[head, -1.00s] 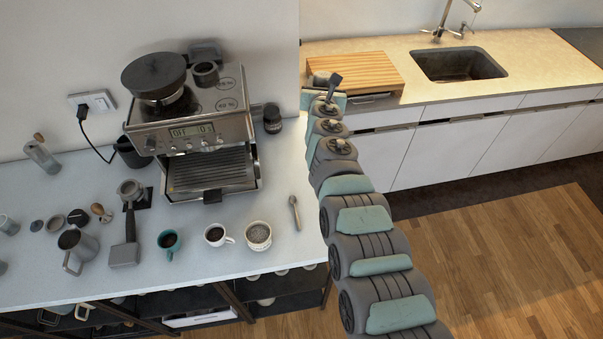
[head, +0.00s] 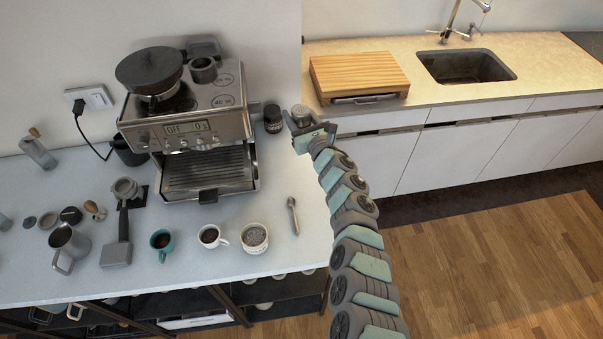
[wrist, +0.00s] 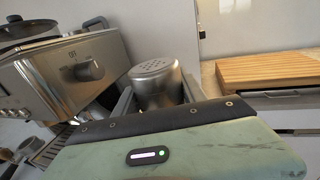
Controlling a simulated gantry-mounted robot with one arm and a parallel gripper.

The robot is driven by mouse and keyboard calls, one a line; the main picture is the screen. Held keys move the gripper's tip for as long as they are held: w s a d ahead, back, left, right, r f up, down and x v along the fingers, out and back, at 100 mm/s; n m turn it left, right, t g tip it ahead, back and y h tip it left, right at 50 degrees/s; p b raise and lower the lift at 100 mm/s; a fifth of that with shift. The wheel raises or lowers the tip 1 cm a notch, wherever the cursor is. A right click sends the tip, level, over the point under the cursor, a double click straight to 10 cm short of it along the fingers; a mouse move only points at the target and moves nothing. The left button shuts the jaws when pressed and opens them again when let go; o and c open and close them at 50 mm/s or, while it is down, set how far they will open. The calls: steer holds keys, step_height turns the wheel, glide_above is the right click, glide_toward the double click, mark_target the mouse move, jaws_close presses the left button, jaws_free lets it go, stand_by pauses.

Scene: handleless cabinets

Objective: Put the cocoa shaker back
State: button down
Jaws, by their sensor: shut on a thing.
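The cocoa shaker (wrist: 157,86) is a silvery metal cylinder with a perforated domed top. It stands roughly upright between the fingers of my gripper (wrist: 158,98) in the wrist view, its lower part hidden by the gripper body. In the head view my gripper (head: 302,124) is shut on the shaker (head: 301,112) near the right edge of the white counter, to the right of a small dark jar (head: 272,118). I cannot tell whether the shaker's base touches the counter.
The espresso machine (head: 190,130) stands left of the jar. Cups, a metal pitcher (head: 67,245), a portafilter (head: 118,235) and a spoon (head: 293,215) lie in front. A wooden board (head: 358,76) is on the other worktop. The counter around the spoon is clear.

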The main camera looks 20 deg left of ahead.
steer(key=shift+s+f+b, duration=0.15)
steer(key=shift+f+b, duration=4.95)
steer(key=shift+f, duration=4.95)
steer(key=shift+a+f, duration=0.1)
steer(key=shift+f, duration=0.05)
steer(key=c, duration=0.7)
jaws_free()
steer(key=shift+o, duration=0.2)
